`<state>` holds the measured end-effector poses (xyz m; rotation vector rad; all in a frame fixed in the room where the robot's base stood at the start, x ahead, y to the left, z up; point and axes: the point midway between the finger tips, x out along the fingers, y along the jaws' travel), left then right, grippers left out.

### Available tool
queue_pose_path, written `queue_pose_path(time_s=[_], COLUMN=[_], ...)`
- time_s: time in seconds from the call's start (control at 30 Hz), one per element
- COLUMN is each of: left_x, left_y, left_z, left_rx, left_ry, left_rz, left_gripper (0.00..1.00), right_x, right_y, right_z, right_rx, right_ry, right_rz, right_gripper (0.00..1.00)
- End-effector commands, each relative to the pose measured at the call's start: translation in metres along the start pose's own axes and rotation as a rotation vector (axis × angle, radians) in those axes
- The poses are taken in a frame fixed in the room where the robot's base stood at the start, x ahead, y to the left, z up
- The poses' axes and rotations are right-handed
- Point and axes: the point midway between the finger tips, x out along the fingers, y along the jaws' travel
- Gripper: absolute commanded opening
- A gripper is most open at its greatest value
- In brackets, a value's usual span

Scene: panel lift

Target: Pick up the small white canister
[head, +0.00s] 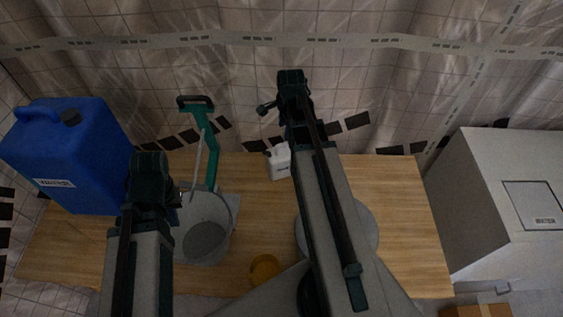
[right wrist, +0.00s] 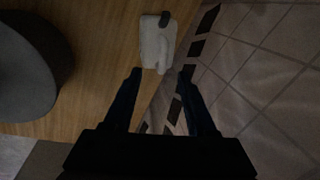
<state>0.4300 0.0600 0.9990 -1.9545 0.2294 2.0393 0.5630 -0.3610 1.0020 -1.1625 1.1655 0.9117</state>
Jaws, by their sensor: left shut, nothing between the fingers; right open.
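The small white canister (head: 278,162) stands on the wooden table near its back edge, just left of my right arm in the head view. It has a dark cap. In the right wrist view the canister (right wrist: 156,45) is just beyond the fingertips, roughly in line with the gap between them. My right gripper (right wrist: 161,73) is open and empty; in the head view the right gripper (head: 267,107) is partly hidden by its own wrist. My left gripper (head: 180,195) is shut and empty, in front of the grey bucket.
A large blue canister (head: 75,150) stands at the table's left. A grey bucket (head: 205,215) with a green-handled tool (head: 212,150) is left of the white canister. An orange-yellow round item (head: 265,269) and a grey round object (head: 362,235) are nearer. A white cabinet (head: 480,190) stands right.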

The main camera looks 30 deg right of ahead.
Motion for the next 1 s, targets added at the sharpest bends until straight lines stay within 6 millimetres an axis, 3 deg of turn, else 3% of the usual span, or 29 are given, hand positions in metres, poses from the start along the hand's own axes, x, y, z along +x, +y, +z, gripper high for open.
queue_pose_path(time_s=[0.6, 1.0], left_x=[0.078, 0.087], left_y=[0.007, 0.008], left_z=[-0.005, -0.005], left_rx=[-0.001, -0.001], left_ry=[0.0, 0.0], left_rz=[0.0, 0.0], left_gripper=[0.0, 0.0], right_x=[0.08, 0.09], right_y=[0.0, -0.002], right_z=[0.0, 0.0], right_rx=[-0.004, -0.004], right_ry=[0.0, 0.0], right_rz=[0.001, 0.001], right_gripper=[0.57, 0.57])
